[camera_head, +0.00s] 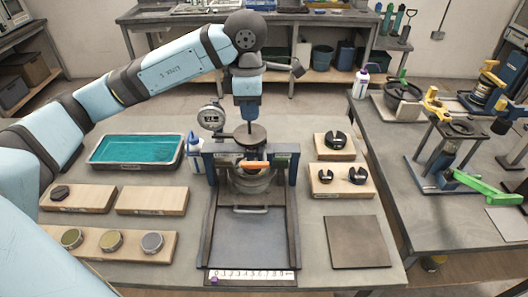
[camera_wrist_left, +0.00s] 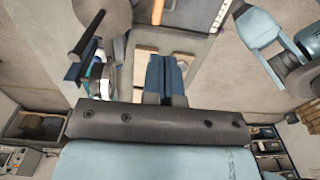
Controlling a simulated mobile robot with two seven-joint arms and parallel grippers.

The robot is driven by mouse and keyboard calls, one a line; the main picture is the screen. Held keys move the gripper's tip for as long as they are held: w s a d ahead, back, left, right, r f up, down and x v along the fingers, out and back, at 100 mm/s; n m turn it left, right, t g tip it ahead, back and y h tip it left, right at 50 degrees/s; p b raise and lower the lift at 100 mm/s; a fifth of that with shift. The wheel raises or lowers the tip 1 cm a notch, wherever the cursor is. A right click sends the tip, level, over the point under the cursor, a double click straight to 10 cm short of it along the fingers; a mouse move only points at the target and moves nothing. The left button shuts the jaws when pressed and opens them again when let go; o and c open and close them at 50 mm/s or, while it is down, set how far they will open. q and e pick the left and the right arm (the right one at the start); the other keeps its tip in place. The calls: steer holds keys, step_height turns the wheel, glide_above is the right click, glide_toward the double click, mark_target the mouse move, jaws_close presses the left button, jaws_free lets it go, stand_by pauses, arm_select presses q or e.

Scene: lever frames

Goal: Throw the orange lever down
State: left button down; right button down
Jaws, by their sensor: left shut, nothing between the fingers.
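The orange lever (camera_head: 254,165) lies about level across the front of a dark press-like frame (camera_head: 209,168) on the near table. A round grey plate (camera_head: 249,134) on a thin rod stands just behind and above it. My left gripper (camera_head: 248,117) points down above the plate, shut and empty, apart from the lever; whether its tips touch the rod is unclear. In the left wrist view its blue fingers (camera_wrist_left: 165,77) are together, and an orange strip (camera_wrist_left: 157,12), seemingly the lever, shows at the top edge. My right gripper is not in view.
A teal tray (camera_head: 93,163) and wooden boards (camera_head: 152,200) lie further left. Boards with black clamps (camera_head: 335,155) are right. A flat dark plate (camera_head: 358,242) lies front right.

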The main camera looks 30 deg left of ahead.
mark_target(251, 162)
arm_select(q)
steer(key=shift+a+r, duration=0.15)
steer(key=shift+a, duration=0.1)
step_height(251, 162, down, 14)
steer(key=p, duration=0.2)
steer(key=shift+p, duration=0.35)
stand_by(0.3)
